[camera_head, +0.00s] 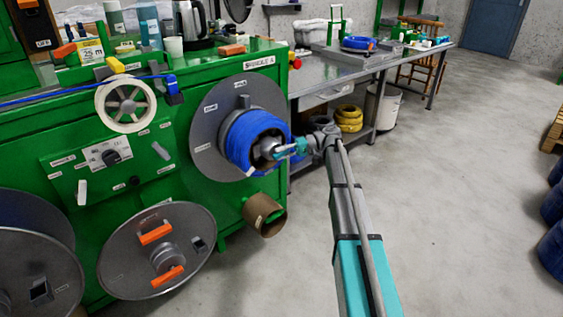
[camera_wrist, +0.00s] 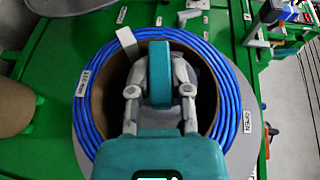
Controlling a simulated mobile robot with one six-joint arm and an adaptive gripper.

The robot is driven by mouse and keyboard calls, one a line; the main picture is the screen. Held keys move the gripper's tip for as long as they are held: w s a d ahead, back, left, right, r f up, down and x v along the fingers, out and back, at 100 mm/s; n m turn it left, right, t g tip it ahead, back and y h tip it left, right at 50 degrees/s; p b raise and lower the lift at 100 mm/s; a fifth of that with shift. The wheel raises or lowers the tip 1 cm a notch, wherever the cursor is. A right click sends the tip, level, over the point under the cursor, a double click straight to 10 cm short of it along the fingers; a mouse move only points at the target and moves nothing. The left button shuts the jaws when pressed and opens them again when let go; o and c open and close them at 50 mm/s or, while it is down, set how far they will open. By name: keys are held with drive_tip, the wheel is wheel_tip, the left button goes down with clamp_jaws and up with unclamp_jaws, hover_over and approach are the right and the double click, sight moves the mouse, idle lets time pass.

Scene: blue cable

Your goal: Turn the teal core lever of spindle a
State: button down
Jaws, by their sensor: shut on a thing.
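Spindle a carries a coil of blue cable (camera_head: 241,137) in front of a round grey flange (camera_head: 204,130) on the green machine. In the wrist view the coil (camera_wrist: 222,62) rings a brown core. The teal core lever (camera_wrist: 158,68) stands upright in the middle of that core. My gripper (camera_wrist: 159,92) reaches into the core opening, with one finger on each side of the lever, shut on it. In the head view my gripper (camera_head: 284,150) is at the front of the coil, and the lever is hard to make out there.
A brown cardboard tube (camera_head: 264,214) sits low beside the flange. An empty reel with orange handles (camera_head: 157,250) is lower left, and a white guide wheel (camera_head: 125,104) is above it. A steel bench (camera_head: 345,75) stands behind my arm. The floor at right is mostly clear.

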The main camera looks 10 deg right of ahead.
drive_tip(key=shift+f+m+y+b, duration=0.2)
drive_tip(key=shift+m+y+b, duration=0.1)
drive_tip(key=shift+y+b, duration=0.55)
drive_tip(key=shift+r+g, duration=0.1)
drive_tip(key=shift+g, duration=0.2)
drive_tip(key=c, duration=0.6)
unclamp_jaws()
drive_tip(key=shift+o, duration=0.2)
drive_tip(key=shift+d, duration=0.1)
drive_tip(key=w+d, duration=0.1)
drive_tip(key=d, duration=0.6)
drive_tip(key=shift+d, duration=0.15)
